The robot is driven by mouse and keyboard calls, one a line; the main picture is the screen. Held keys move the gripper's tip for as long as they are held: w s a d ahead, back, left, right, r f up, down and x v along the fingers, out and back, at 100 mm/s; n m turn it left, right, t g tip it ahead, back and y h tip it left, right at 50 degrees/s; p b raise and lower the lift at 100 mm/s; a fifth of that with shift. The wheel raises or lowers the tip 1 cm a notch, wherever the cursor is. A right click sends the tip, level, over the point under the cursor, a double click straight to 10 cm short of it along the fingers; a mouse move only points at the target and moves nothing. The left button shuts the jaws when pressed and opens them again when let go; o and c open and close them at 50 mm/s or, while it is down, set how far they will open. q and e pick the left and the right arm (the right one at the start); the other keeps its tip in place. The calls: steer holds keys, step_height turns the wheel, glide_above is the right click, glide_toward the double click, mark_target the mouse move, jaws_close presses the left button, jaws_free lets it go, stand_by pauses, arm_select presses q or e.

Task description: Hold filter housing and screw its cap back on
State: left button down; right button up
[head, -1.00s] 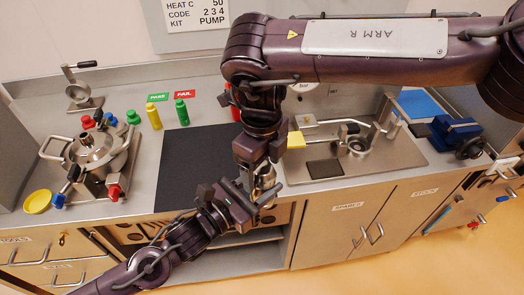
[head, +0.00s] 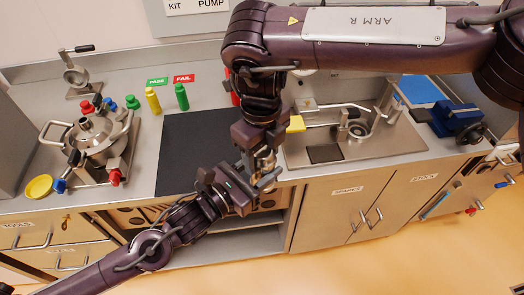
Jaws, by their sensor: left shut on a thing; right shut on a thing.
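My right gripper (head: 264,157) comes down from above and is shut on a small metallic part at the front edge of the counter. My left gripper (head: 262,181) reaches in from the lower left and is shut on the same small assembly from below. The brass-and-steel filter housing (head: 267,163) shows only as a small patch between the two grippers. Its cap cannot be told apart from the housing, because the fingers cover most of it. Whether the cap is seated or tilted cannot be seen.
A dark mat (head: 190,150) lies on the counter left of the grippers. A steel hopper vessel (head: 95,140) stands further left, near a yellow dish (head: 39,186). Yellow (head: 152,100) and green (head: 181,97) bottles stand behind the mat.

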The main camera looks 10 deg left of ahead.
steer(key=m, duration=1.3)
steer(key=shift+m, duration=0.4)
steer(key=o, duration=1.1)
steer(key=shift+r, duration=2.25)
steer(key=shift+c, duration=0.6)
steer(key=shift+w, duration=0.1)
